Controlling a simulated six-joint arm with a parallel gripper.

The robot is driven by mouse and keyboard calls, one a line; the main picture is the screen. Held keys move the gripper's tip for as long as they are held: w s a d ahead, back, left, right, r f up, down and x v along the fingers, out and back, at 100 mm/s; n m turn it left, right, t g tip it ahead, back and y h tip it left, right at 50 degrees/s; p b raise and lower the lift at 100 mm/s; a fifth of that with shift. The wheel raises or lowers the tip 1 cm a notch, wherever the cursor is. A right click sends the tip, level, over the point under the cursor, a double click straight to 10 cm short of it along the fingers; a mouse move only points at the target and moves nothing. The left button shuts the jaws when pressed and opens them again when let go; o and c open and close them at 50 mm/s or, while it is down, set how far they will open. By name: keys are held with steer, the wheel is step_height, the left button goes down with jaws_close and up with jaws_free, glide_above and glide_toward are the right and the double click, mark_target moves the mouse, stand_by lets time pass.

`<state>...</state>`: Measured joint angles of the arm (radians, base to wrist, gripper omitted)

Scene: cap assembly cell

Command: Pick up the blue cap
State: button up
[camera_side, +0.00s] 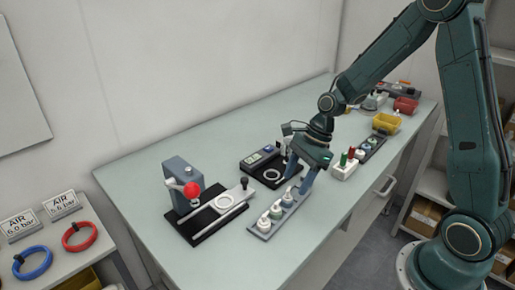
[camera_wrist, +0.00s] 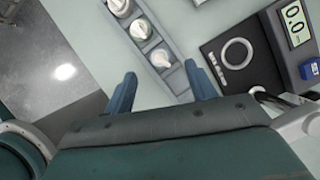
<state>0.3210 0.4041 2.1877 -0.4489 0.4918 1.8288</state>
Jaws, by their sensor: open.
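A grey rack (camera_side: 262,228) near the front of the table holds several pale, knobbed caps (camera_side: 276,212). I cannot make out a clearly blue cap among them. In the wrist view the rack (camera_wrist: 178,80) runs diagonally. Its nearest visible cap (camera_wrist: 160,58) looks whitish and lies just beyond the fingertips, in line with the gap between them. My gripper (camera_side: 300,177) is open, with its two blue fingers pointing down at the rack's far end.
A press with a red knob (camera_side: 192,190) stands left of the rack. A black device with a ring (camera_side: 272,174) is behind it; its display (camera_wrist: 296,24) shows at right. A white block with red and green pegs (camera_side: 344,170) and a dark rack (camera_side: 372,146) stand right.

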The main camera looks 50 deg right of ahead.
mark_target(289, 196)
steer(key=shift+x, duration=2.55)
steer(key=shift+d, duration=0.1)
steer(key=shift+c, duration=0.3)
steer(key=c, duration=0.8)
steer(key=shift+o, duration=0.2)
